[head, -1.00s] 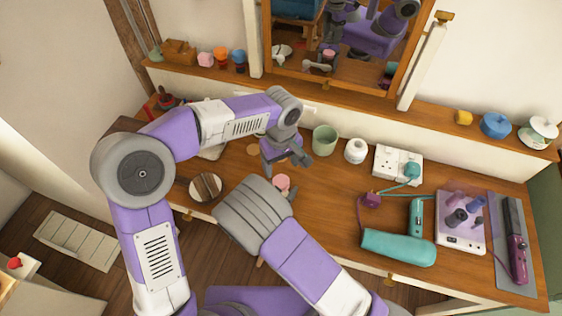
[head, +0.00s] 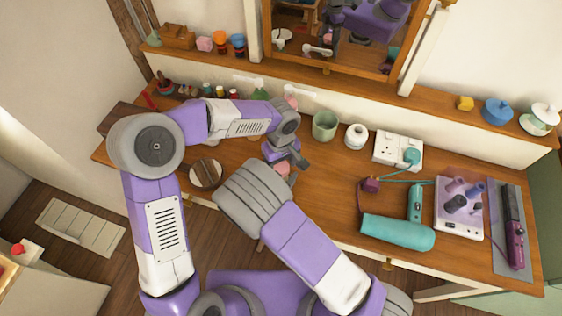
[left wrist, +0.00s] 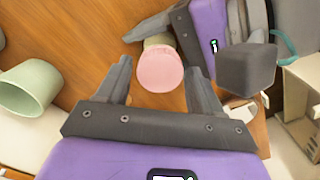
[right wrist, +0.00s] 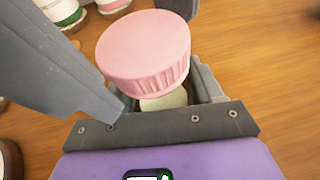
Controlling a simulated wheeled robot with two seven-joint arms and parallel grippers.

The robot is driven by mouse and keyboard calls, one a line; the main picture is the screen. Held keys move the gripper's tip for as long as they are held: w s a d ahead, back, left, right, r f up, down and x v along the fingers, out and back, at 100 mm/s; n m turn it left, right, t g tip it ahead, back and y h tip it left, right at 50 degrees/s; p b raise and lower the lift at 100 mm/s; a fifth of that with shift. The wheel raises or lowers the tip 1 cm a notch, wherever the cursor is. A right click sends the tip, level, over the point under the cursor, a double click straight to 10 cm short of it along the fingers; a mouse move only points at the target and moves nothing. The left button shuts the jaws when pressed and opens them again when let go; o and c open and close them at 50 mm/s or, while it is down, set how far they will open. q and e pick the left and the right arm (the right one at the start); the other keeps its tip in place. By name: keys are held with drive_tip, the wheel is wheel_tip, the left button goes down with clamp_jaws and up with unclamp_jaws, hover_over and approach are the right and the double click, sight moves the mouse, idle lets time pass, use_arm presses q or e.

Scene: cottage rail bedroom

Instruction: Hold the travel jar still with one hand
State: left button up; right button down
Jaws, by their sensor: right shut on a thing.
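The travel jar has a pink ribbed lid and a pale cream body. It shows in the head view (head: 283,169), in the left wrist view (left wrist: 160,70) and in the right wrist view (right wrist: 144,52). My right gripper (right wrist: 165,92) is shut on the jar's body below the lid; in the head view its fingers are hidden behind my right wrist. My left gripper (head: 288,160) is open over the jar. In the left wrist view its fingers (left wrist: 158,68) stand on either side of the lid, with gaps showing.
A green cup (head: 325,126) and a white jar (head: 355,136) stand behind the grippers. A round brown-topped dish (head: 206,174) lies left. A teal hair dryer (head: 398,232), a socket box (head: 398,151) and a tray of nozzles (head: 460,215) occupy the right.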

use_arm(q)
drive_tip(key=c, duration=0.9)
drive_tip(key=m, duration=0.7)
drive_tip(key=shift+m, duration=0.3)
drive_tip(key=m, duration=0.9)
drive_tip(key=shift+o, duration=0.2)
drive_tip(key=m, duration=0.5)
drive_tip(key=shift+m, duration=0.3)
drive_tip(key=m, duration=0.3)
drive_tip(key=shift+m, duration=0.3)
drive_tip(key=m, duration=0.5)
drive_tip(key=shift+f+m, duration=0.1)
drive_tip(key=shift+m, duration=0.2)
drive_tip(key=m, duration=0.3)
drive_tip(key=shift+a+m, duration=0.1)
drive_tip(key=shift+m, duration=0.3)
drive_tip(key=o, duration=1.1)
drive_tip(key=shift+o, duration=0.2)
